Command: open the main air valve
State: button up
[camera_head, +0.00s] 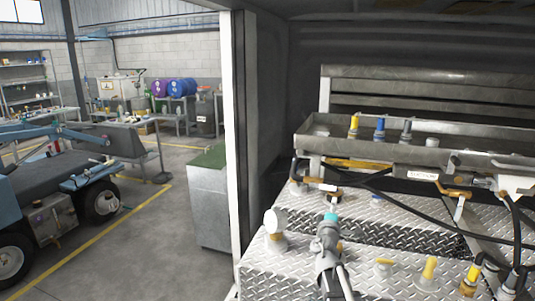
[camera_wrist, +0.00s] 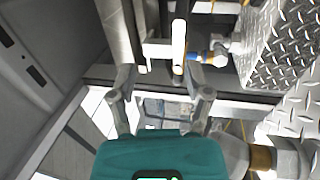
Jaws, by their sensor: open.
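My gripper (camera_wrist: 160,78) is open in the wrist view, its two fingers apart with nothing held between them. Past the fingertips are a pale upright bar (camera_wrist: 179,45) and a blue-handled fitting (camera_wrist: 198,56); both appear beyond the fingers and not gripped. In the head view the teal band of my wrist (camera_head: 331,217) is above the diamond-plate deck, and the fingers are hard to make out. An orange-yellow valve handle (camera_head: 322,186) is just behind it. I cannot tell which is the main air valve.
A metal tray (camera_head: 465,143) with yellow, blue and grey nozzles stands behind the deck. Black hoses (camera_head: 385,196) cross it. A white door post (camera_head: 231,150) and green-topped cabinet (camera_head: 210,157) are further left.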

jog(key=s+d+f+m+g+h+p, duration=0.1)
jog(key=s+d+f+m+g, duration=0.3)
jog(key=s+f+m+g, duration=0.25)
jog(key=s+d+f+m+g+h+p, duration=0.1)
jog(key=s+d+f+m+g+p, duration=0.15)
jog(key=s+f+m+g, duration=0.4)
jog(key=s+a+f+g+y, duration=0.2)
jog(key=s+a+g+y, duration=0.1)
jog(key=s+a, duration=0.3)
jog(key=s+a+f+m+g+y+p, duration=0.1)
jog(key=s+a+f+g+y, duration=0.1)
jog(key=s+a+y, duration=0.3)
jog(key=s+g, duration=0.1)
jog(key=s, duration=0.2)
jog(key=shift+s+a+f+y, duration=0.15)
jog(key=shift+a+f+y, duration=0.15)
jog(key=shift+a+f, duration=0.1)
jog(key=shift+d, duration=0.1)
dwell(0.5)
